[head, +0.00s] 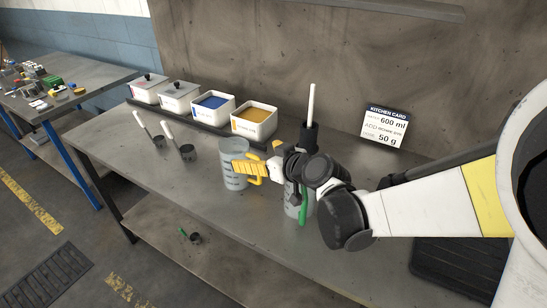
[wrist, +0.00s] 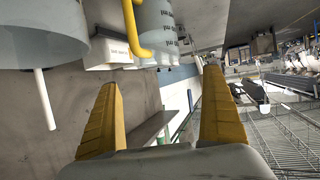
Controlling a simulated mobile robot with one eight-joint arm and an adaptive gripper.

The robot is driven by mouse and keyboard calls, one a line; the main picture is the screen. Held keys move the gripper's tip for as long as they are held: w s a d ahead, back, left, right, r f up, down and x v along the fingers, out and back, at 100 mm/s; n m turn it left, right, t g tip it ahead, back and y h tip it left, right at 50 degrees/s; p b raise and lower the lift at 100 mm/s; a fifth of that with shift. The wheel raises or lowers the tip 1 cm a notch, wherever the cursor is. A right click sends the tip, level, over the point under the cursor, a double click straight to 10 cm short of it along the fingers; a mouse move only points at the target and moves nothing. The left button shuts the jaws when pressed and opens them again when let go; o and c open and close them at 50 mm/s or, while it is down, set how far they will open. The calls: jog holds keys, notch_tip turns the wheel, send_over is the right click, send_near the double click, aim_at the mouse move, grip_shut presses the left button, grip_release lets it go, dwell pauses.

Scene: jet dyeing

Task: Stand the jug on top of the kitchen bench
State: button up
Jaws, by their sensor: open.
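The jug (head: 233,157) is a translucent grey measuring jug with a yellow handle. In the head view it appears upright on the kitchen bench (head: 150,165), left of my gripper (head: 262,170). In the wrist view, the jug (wrist: 157,18) and its handle appear at the upper middle, beyond the yellow fingers. My gripper (wrist: 160,82) is open with nothing between its fingertips. In the head view the fingers overlap the handle side of the jug; I cannot tell whether they touch. The jug's right side is partly hidden.
A second grey vessel (head: 292,205) stands right of the jug, partly behind my arm, near a white rod (head: 311,103). Scoops (head: 187,152) lie left. The bench's front left is clear.

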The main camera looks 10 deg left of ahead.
jog(key=s+d+r+m+h, duration=0.1)
jog(key=s+d, duration=0.1)
jog(key=d, duration=0.2)
jog(key=s+d+r+m+h, duration=0.1)
jog(key=s+d, duration=0.1)
jog(key=d, duration=0.2)
jog(key=s+d+r+m+h, duration=0.1)
jog(key=s+d, duration=0.2)
jog(key=d, duration=0.2)
jog(key=shift+r+g+h, duration=0.15)
jog(key=shift+g+h, duration=0.15)
jog(key=s+d+f+m+g+h, duration=0.2)
jog(key=s+d+m+h, duration=0.4)
jog(key=s+d, duration=1)
jog(key=shift+d+f, duration=0.2)
jog(key=shift+d, duration=0.75)
jog(key=shift+a, duration=0.15)
